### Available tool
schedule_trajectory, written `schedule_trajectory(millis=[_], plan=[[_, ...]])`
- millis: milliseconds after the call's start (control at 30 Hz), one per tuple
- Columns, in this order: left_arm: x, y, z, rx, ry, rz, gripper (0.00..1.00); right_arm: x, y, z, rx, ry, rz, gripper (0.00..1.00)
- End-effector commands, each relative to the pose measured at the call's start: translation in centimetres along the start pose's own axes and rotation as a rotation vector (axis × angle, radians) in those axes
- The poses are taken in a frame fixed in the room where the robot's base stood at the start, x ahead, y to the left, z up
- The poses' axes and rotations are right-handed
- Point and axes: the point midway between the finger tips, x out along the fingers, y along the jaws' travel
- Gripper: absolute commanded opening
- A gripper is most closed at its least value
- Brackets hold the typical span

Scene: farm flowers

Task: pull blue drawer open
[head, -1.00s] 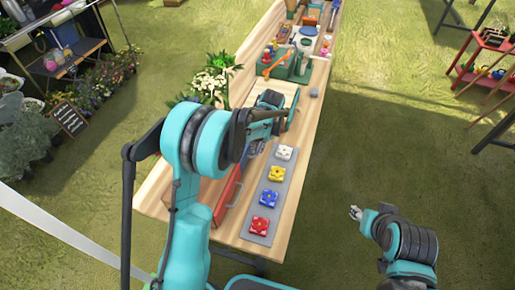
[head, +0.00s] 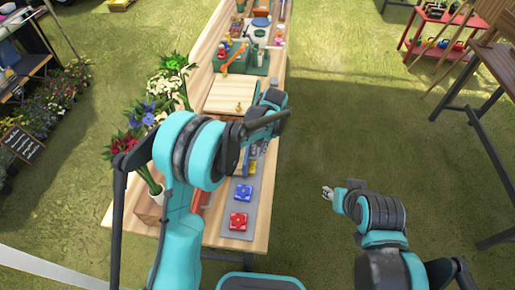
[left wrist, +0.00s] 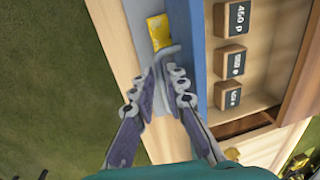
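The blue drawer's front (left wrist: 189,60) runs down the middle of the left wrist view. The drawer stands at least partly open, with several dark price blocks (left wrist: 229,62) in the wooden space behind its front. A grey handle (left wrist: 171,50) sticks out from the blue front. My left gripper (left wrist: 165,66) has its fingertips close together around the handle and looks shut on it.
A grey mat (head: 231,207) on the wooden table holds a blue block (head: 243,194), a red block (head: 238,221) and a yellow block (left wrist: 158,30). Flowers in vases stand along the table's left side. Grass right of the table is clear.

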Motion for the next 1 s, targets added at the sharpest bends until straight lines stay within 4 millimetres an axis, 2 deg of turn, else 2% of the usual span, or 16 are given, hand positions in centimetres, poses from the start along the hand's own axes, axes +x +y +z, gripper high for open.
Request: schedule_trajectory(millis=[267, 367, 467, 800, 1000], plan=[[-0.1, 0.0, 0.0, 0.0, 0.0, 0.0, 0.17, 0.0, 0.0, 0.0, 0.0, 0.0, 0.0, 0.4], [-0.7, 0.0, 0.0, 0.0, 0.0, 0.0, 0.17, 0.0, 0.0, 0.0, 0.0, 0.0, 0.0, 0.4], [-2.1, 0.0, 0.0, 0.001, 0.0, 0.0, 0.17, 0.0, 0.0, 0.0, 0.0, 0.0, 0.0, 0.4], [-9.3, 0.0, 0.0, 0.001, 0.0, 0.0, 0.17, 0.0, 0.0, 0.0, 0.0, 0.0, 0.0, 0.4], [-11.6, 0.0, 0.0, 0.001, 0.0, 0.0, 0.17, 0.0, 0.0, 0.0, 0.0, 0.0, 0.0, 0.4]])
